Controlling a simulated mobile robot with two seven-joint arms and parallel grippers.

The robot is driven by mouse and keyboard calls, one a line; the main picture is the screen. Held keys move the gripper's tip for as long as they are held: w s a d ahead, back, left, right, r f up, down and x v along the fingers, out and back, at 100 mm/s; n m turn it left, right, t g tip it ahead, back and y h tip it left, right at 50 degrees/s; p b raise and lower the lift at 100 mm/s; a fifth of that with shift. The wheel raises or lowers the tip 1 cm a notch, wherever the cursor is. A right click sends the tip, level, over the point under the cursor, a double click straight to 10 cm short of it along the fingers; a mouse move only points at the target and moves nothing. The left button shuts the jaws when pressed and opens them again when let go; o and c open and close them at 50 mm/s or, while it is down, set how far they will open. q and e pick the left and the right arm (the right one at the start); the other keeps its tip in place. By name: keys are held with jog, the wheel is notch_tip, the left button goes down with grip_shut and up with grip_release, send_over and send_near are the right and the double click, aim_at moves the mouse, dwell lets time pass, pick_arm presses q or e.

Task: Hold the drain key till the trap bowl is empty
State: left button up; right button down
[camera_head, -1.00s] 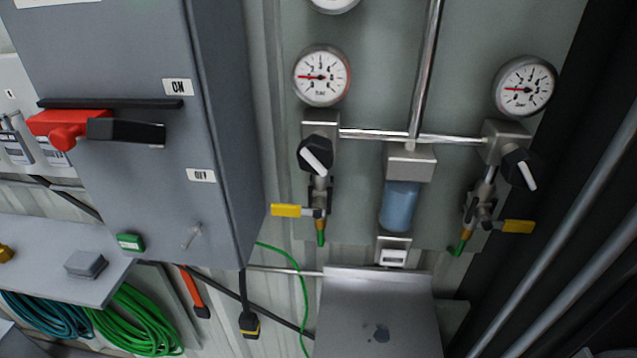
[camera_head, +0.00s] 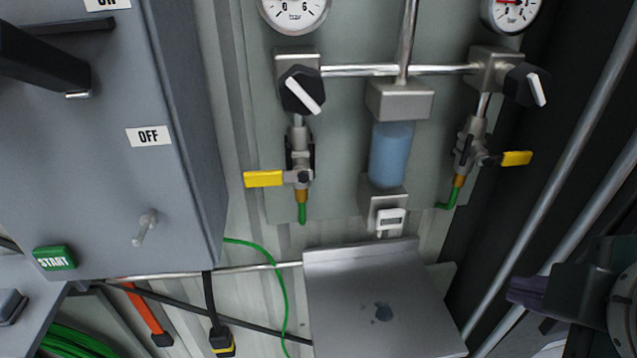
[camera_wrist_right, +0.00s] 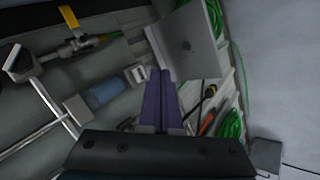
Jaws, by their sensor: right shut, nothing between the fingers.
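The trap bowl (camera_head: 391,153) is a blue see-through cylinder under a grey metal block on the wall panel. It also shows in the wrist view (camera_wrist_right: 107,90). What looks like the drain key is a small white piece (camera_head: 391,221) just below the bowl's lower block; it shows too in the wrist view (camera_wrist_right: 137,74). I cannot tell the water level in the bowl. My right gripper (camera_head: 512,292) is at the lower right of the head view, apart from the key and bowl. Its purple fingers (camera_wrist_right: 160,80) are shut and empty. My left gripper is not in view.
A grey metal plate (camera_head: 350,275) with a dark wet-looking spot lies below the bowl. Yellow-handled valves (camera_head: 263,179) (camera_head: 516,158) flank the bowl. A grey cabinet (camera_head: 110,200) stands left. Pipes (camera_head: 560,190) run on the right near my right arm.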

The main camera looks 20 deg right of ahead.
pick_arm(q)
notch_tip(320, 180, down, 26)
jog(key=b, duration=2.3)
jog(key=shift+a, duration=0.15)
pick_arm(e)
jog(key=w+f+n+t, duration=0.4)
jog(key=f+n+t, duration=0.1)
jog(key=n, duration=0.7)
jog(key=w+f+n+t, duration=0.3)
jog(key=f+n+t, duration=0.2)
jog(key=f+n, duration=0.3)
jog(key=n, duration=0.4)
jog(key=shift+w+a+f+n, duration=0.25)
jog(key=shift+w+a+n, duration=0.05)
jog(key=shift+w+a, duration=0.1)
jog(key=p, duration=0.3)
send_near(391, 221)
jog(key=x, duration=0.5)
jog(key=shift+w+d, duration=0.1)
jog(key=shift+w, duration=0.3)
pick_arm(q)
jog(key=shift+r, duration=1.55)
pick_arm(e)
jog(key=shift+w+d, duration=0.1)
jog(key=shift+w, duration=0.4)
